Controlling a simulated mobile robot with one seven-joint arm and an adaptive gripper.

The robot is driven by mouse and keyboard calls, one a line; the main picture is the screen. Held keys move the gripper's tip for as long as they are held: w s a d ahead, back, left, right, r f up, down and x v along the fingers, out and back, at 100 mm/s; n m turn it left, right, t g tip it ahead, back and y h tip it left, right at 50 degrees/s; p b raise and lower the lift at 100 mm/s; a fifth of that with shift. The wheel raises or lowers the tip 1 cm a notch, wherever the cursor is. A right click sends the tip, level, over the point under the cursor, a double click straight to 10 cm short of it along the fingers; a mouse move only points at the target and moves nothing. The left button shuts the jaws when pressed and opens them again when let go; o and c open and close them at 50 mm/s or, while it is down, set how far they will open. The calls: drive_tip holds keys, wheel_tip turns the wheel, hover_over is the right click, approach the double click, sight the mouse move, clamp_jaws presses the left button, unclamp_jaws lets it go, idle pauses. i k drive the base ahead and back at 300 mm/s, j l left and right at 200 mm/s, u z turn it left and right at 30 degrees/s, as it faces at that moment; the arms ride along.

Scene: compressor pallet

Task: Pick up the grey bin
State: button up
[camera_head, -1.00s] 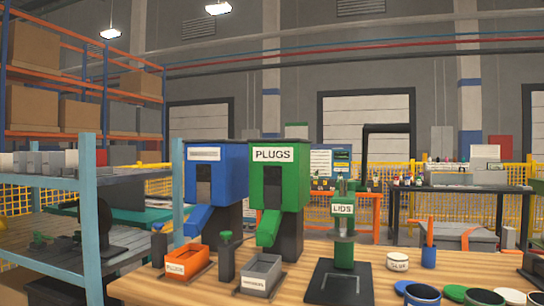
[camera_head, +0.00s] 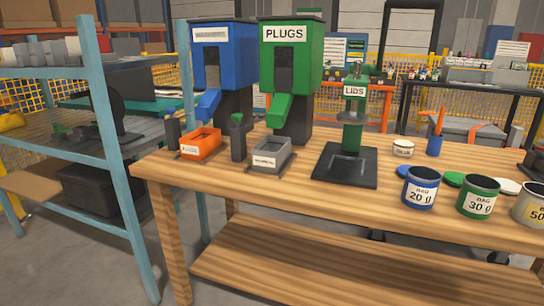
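The grey bin (camera_head: 270,154) is a small open-topped tray with a white label on its front. It sits on a dark base on the wooden workbench, below the spout of the green PLUGS dispenser (camera_head: 290,62). It appears empty. My gripper is not in view.
Left of the bin stand a dark post (camera_head: 238,138) and an orange bin (camera_head: 201,143) under the blue dispenser (camera_head: 223,60). Right of it is the green LIDS press (camera_head: 352,140). Blue and green tins (camera_head: 420,190) stand at the right. The bench (camera_head: 300,190) front is clear.

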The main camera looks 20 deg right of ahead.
sight(271, 154)
drive_tip(key=i+l+u, duration=0.25)
drive_tip(key=l, duration=0.4)
drive_tip(key=i+l+u, duration=0.3)
drive_tip(key=l, duration=0.35)
drive_tip(key=l+u, duration=0.25)
drive_tip(key=l, duration=0.45)
drive_tip(key=l+u, duration=0.3)
drive_tip(key=l, duration=0.4)
